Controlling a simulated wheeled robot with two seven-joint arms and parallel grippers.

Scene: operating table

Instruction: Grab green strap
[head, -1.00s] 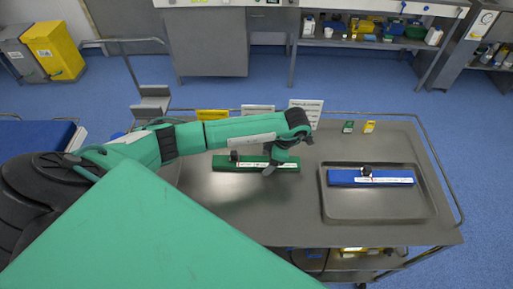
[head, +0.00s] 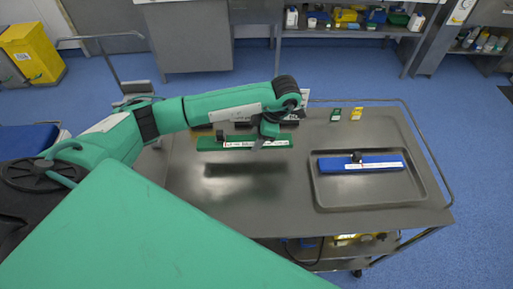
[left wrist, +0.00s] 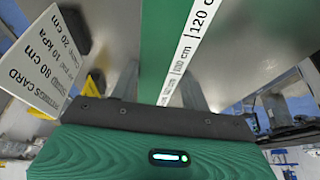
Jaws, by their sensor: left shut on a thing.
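The green strap (head: 208,145) is a long flat bar with a white printed label and a small black knob near its left end. My left gripper (head: 262,140) is shut on it, right of its middle, and holds it above the metal table; a dark shadow lies below it on the tabletop. In the left wrist view the strap (left wrist: 161,45) runs between the two fingers (left wrist: 160,88), its label showing "120 cm". My right gripper is not in view.
A metal tray (head: 370,190) at the right of the table (head: 230,215) holds a blue strap (head: 335,161). A small green card (head: 335,115) and a yellow card (head: 356,114) stand at the back edge. A settings card (left wrist: 45,60) shows close by in the left wrist view. The front middle is clear.

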